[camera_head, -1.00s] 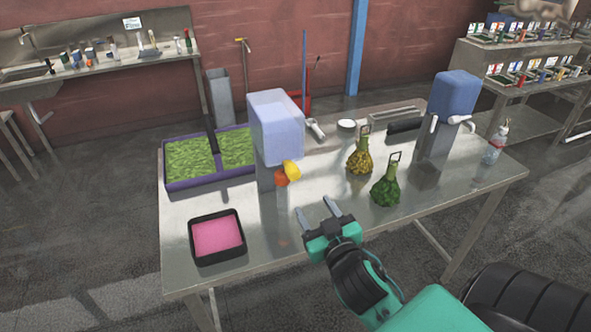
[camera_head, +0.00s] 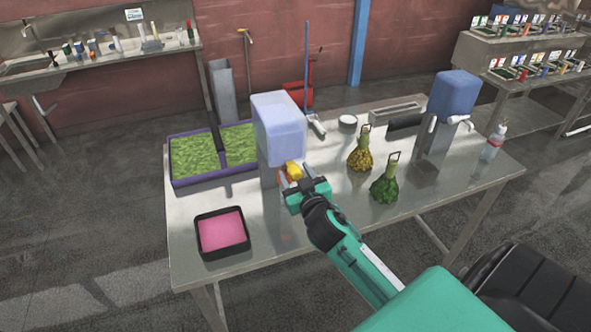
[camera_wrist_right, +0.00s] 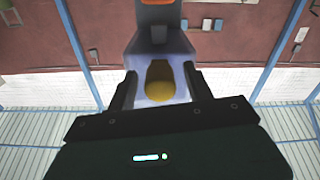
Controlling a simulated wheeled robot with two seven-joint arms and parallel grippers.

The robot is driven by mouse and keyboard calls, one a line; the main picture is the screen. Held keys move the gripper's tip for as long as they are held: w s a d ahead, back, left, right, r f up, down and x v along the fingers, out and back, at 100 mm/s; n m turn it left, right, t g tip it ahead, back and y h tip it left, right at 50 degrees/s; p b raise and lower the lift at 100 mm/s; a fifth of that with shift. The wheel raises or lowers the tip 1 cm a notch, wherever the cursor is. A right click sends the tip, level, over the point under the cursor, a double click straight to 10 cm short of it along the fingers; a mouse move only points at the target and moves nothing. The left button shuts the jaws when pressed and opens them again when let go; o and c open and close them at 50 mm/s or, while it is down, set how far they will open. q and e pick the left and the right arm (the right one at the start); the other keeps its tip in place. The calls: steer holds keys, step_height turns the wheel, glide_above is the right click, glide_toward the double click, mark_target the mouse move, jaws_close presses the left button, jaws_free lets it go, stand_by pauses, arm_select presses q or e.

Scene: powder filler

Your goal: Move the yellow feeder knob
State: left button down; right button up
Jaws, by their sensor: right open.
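The yellow feeder knob (camera_head: 294,170) is on the front of the left blue-topped feeder (camera_head: 280,128), low on its right side. My right gripper (camera_head: 299,180) is at the knob, with its fingers close to it. In the right wrist view the knob (camera_wrist_right: 160,80) shows between the two open fingers (camera_wrist_right: 160,88), with a gap on each side. I cannot tell whether either finger touches it. An orange part (camera_head: 284,181) below the knob is partly hidden by the gripper. My left gripper is not in view.
A black tray with pink content (camera_head: 222,256) stands left of the feeder on the metal table. A purple-rimmed green tray (camera_head: 173,182) is behind it.

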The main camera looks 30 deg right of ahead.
mark_target(297, 179)
steer(key=shift+w+d, duration=0.1)
steer(key=shift+w, duration=0.15)
jaws_close()
steer(key=shift+s+a+f, duration=0.1)
steer(key=shift+s+a, duration=0.1)
steer(key=shift+s, duration=0.35)
steer(key=v, duration=0.2)
steer(key=shift+s+a, duration=0.1)
steer(key=shift+s, duration=0.25)
steer(key=shift+w, duration=0.1)
